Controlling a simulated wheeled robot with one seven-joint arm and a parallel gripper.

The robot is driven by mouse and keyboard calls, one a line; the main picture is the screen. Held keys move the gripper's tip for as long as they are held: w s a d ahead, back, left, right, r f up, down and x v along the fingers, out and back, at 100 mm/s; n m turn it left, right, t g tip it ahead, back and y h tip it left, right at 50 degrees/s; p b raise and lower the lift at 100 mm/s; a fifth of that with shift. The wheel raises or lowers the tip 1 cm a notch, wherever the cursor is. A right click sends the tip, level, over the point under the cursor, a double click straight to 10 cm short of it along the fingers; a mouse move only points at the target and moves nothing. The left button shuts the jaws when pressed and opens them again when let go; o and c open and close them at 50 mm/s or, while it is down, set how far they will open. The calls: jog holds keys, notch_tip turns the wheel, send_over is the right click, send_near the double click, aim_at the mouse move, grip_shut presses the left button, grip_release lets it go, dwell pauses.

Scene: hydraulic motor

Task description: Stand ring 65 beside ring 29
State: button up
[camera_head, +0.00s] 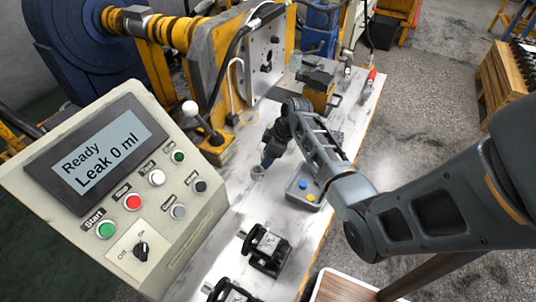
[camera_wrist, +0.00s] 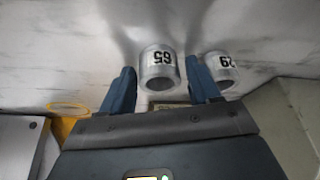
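Ring 65 (camera_wrist: 158,67), a short grey metal cylinder with a white label, is on the pale worktop between the fingers of my gripper (camera_wrist: 160,73). Narrow gaps seem to show between it and both fingers. Ring 29 (camera_wrist: 221,70), a similar ring, is close by on the right, just outside my right finger, which partly hides it. The two rings are apart, with that finger between them. In the camera_head view my gripper (camera_head: 267,162) points down at the worktop, with a small grey ring (camera_head: 257,172) at its tip; its number is unreadable there.
A grey tray (camera_head: 303,201) with blue and yellow pieces is right of my gripper. Black clamp-like fixtures (camera_head: 265,250) stand nearer the front. The control panel (camera_head: 110,190) reads "Ready, Leak 0 ml". A yellow machine with a metal plate (camera_head: 262,62) stands behind.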

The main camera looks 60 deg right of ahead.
jog(key=shift+o, duration=0.5)
jog(key=shift+r, duration=0.1)
jog(key=shift+r, duration=0.2)
jog(key=v, duration=1.1)
jog(key=shift+s+r, duration=0.2)
jog(key=shift+r, duration=0.05)
jog(key=shift+d, duration=0.1)
